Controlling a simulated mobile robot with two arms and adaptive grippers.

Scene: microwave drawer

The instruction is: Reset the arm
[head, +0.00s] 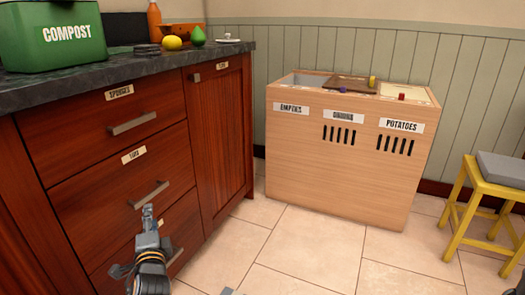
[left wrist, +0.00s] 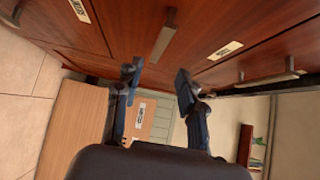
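My left gripper (head: 148,214) is in front of the wooden drawer cabinet, near the middle drawer's handle (head: 149,195) in the head view. In the left wrist view its two fingers (left wrist: 157,78) are spread apart with nothing between them. A metal drawer handle (left wrist: 163,43) lies beyond the fingertips, and I see no contact with it. The top drawer (head: 100,125), labelled SPONGES, and the middle drawer (head: 90,192) look shut. The lower drawer is partly hidden behind my left arm.
A dark countertop (head: 110,85) holds a green compost bin (head: 55,35), a yellow fruit (head: 172,43) and other items. A wooden sorting bin (head: 340,165) stands by the wall, with a yellow stool (head: 470,200) at right. The tiled floor (head: 310,250) between is clear.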

